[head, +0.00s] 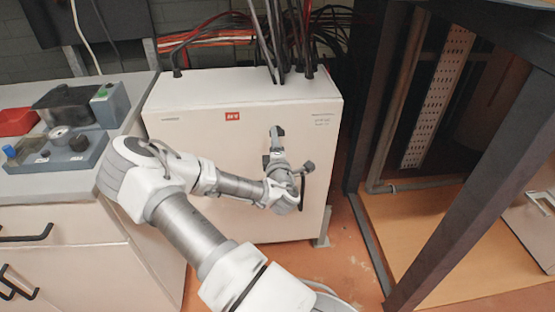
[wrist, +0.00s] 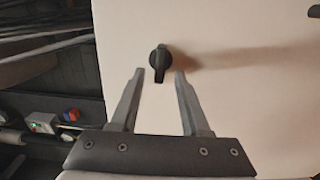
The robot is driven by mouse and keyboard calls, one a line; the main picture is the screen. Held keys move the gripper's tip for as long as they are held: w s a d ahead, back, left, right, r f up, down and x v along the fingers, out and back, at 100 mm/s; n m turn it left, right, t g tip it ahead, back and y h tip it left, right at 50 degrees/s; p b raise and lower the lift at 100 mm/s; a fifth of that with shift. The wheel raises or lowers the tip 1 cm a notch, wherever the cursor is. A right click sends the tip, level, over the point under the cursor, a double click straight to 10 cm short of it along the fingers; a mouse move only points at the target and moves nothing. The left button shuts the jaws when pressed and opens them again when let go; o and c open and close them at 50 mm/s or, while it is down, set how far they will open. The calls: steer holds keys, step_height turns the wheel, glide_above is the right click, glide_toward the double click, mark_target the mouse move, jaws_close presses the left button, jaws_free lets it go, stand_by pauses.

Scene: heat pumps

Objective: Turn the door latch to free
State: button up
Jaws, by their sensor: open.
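The door latch (wrist: 160,62) is a small black knob with a short lever on the pale cabinet door. In the wrist view its lever points down the picture, towards my palm. My gripper (wrist: 157,74) is open, with one grey finger to each side of the lever's end and a gap visible on both sides. Nothing is held. In the head view my gripper (head: 279,150) is at the cabinet's front, and a dark piece that looks like the latch (head: 277,131) shows just above it. My wrist hides part of the door there.
The cabinet (head: 215,105) has cables rising from its top. A black handle (head: 302,192) is on the door below the latch. A grey counter (head: 35,188) with a control box (head: 78,150) stands at left. A dark frame post (head: 470,165) stands at right.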

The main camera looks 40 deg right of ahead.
steer(key=p+v, duration=0.7)
steer(key=v, duration=0.9)
steer(key=shift+s, duration=0.15)
